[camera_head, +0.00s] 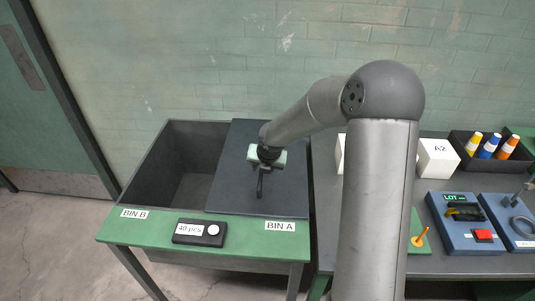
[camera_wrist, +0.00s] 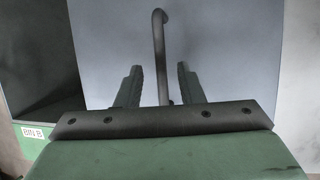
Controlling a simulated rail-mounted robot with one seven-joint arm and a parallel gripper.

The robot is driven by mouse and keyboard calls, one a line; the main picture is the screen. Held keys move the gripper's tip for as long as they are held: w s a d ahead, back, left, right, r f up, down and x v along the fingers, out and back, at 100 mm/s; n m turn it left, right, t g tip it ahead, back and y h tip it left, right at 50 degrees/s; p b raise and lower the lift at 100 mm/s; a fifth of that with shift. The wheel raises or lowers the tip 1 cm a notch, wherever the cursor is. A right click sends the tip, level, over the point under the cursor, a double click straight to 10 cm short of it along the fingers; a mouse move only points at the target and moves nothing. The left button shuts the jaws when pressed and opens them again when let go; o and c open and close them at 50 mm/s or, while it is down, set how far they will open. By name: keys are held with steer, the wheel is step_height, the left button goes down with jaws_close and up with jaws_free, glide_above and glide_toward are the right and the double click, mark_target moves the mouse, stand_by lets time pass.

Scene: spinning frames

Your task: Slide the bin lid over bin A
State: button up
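The bin lid (camera_head: 235,185) is a flat dark panel. It lies over the right compartment, behind the label BIN A (camera_head: 280,226). In the wrist view the lid (camera_wrist: 215,45) fills most of the background. Its dark bar handle (camera_wrist: 159,50) rises between my fingers and also shows in the head view (camera_head: 260,188). My gripper (camera_wrist: 160,85) is open, with one finger on each side of the handle and gaps on both sides. In the head view my gripper (camera_head: 265,172) is over the lid's middle. The left compartment, bin B (camera_head: 180,165), is uncovered and looks empty.
A green front ledge (camera_head: 150,230) carries a small black counter box (camera_head: 200,232) reading 40 pcs. To the right, a grey bench holds white boxes (camera_head: 438,158), colored spools (camera_head: 489,146) and blue fixtures (camera_head: 465,222). A green tiled wall stands behind.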

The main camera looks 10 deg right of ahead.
steer(key=p+v, duration=0.2)
steer(key=v, duration=1.3)
steer(key=shift+p, duration=0.3)
steer(key=s+m+g+b, duration=0.1)
steer(key=s+m+g, duration=0.3)
steer(key=s+m, duration=2.4)
steer(key=a+m, duration=0.1)
steer(key=m, duration=0.3)
steer(key=shift+h, duration=0.3)
steer(key=shift+s+r, duration=0.1)
